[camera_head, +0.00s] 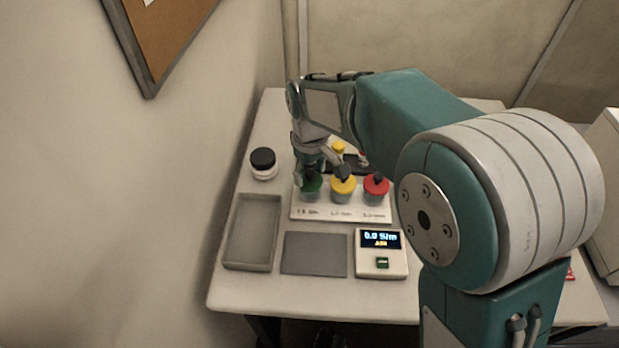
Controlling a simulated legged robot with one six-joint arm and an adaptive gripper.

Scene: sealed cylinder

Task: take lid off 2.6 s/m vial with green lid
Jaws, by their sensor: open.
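The vial with the green lid (311,187) stands at the left end of a white labelled rack (325,215). Its label is too small to read surely. My gripper (311,178) points down over the green lid with its fingers apart. The fingertips are at or close around the lid; I cannot tell whether they touch it. The gripper hides part of the lid.
Vials with yellow (343,187) and red (376,186) lids stand to the right in the rack. A black-lidded jar (263,163) is at left. A grey tray (229,252), a flat grey pad (314,254) and a meter (383,265) reading 0.0 S/m lie in front.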

